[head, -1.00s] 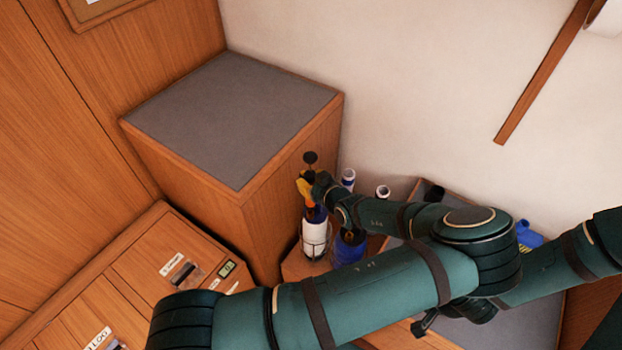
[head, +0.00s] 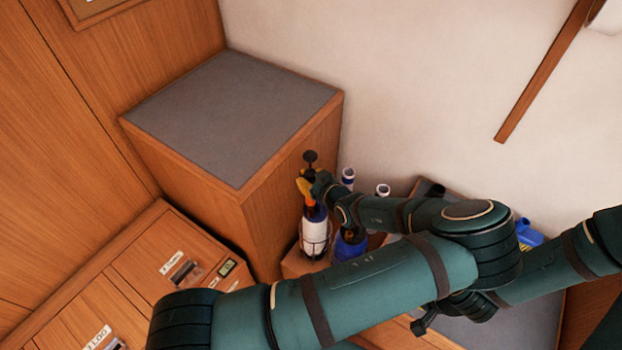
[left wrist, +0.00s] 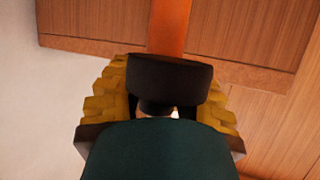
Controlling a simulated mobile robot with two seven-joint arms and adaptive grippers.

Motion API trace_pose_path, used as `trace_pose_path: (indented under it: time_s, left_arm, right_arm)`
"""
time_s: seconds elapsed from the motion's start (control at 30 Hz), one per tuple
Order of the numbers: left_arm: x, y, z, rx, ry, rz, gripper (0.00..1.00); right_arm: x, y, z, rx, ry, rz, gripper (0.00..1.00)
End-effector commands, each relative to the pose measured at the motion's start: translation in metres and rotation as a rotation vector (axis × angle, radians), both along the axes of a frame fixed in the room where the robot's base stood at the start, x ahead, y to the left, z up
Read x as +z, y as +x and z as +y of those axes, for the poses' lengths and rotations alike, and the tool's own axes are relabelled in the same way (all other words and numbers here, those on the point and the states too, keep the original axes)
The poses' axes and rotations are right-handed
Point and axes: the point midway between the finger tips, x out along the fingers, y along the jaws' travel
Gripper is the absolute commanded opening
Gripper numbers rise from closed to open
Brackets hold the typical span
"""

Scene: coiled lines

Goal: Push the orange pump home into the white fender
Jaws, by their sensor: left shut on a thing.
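The white fender (head: 314,234) stands upright in a wire holder against the wooden cabinet, its top end blue. The orange pump (head: 310,209) stands above the fender's blue top, its black knob (head: 310,157) higher up. The head view does not show how deep the pump sits. My left gripper (head: 307,188), with yellow pads, is shut on the pump between knob and fender. In the left wrist view the pads flank a black round part, with the orange pump (left wrist: 168,30) beyond it. My right gripper (head: 424,322) shows only as a small dark end, partly hidden by my left arm.
A blue-based fender (head: 350,244) and white bottle-like tops (head: 383,190) stand just right of the white fender. A tall grey-topped cabinet (head: 235,115) rises close on the left. A blue jug (head: 528,235) sits farther right. The wall is close behind.

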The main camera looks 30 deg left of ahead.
Motion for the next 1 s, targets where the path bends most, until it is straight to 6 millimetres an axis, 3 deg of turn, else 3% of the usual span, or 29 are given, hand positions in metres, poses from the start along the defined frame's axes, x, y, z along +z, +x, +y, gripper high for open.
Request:
trace_pose_path:
  time_s: [1.0]
  left_arm:
    - [-0.0049, 0.0002, 0.0001, 0.000, 0.000, -0.001, 0.00]
  right_arm:
    - [-0.0050, 0.0000, 0.0001, 0.000, 0.000, 0.000, 0.00]
